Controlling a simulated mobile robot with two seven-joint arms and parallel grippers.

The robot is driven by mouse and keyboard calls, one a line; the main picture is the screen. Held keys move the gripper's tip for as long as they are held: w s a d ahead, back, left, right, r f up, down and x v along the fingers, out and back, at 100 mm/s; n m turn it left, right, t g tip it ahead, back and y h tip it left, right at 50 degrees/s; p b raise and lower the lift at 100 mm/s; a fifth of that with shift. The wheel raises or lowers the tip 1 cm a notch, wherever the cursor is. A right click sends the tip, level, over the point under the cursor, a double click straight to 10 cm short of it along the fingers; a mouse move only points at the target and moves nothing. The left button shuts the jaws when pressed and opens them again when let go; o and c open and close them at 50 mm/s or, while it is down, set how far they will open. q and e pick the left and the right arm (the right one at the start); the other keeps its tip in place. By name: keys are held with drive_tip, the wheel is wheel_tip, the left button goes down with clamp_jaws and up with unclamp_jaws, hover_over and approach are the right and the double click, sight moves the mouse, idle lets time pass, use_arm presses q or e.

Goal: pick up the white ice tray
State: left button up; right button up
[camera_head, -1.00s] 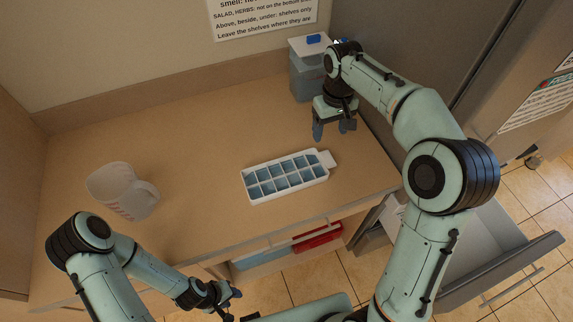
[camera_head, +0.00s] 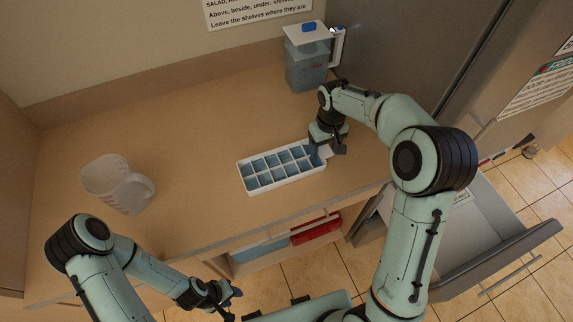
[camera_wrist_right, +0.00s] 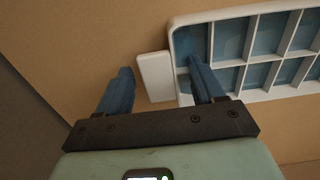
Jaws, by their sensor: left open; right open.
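The white ice tray (camera_head: 286,183) lies flat on the counter, its compartments blue inside. A flat white tab sticks out from its right end; in the right wrist view the tab (camera_wrist_right: 156,78) and part of the tray (camera_wrist_right: 250,11) show. My right gripper (camera_head: 328,147) is open at that end. In the wrist view its fingers (camera_wrist_right: 160,78) straddle the tab: one is beyond the tab over bare counter, the other overlaps the nearest compartments. Contact cannot be told. My left gripper (camera_head: 226,298) is open and empty, low in front of the counter, away from the tray.
A lidded pitcher (camera_head: 307,67) stands at the back right beside the grey cabinet side. Below are an open shelf with a red item (camera_head: 316,229) and a pulled-out grey drawer (camera_head: 500,257).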

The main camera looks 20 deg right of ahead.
clamp_jaws()
drive_tip(key=shift+r, duration=0.15)
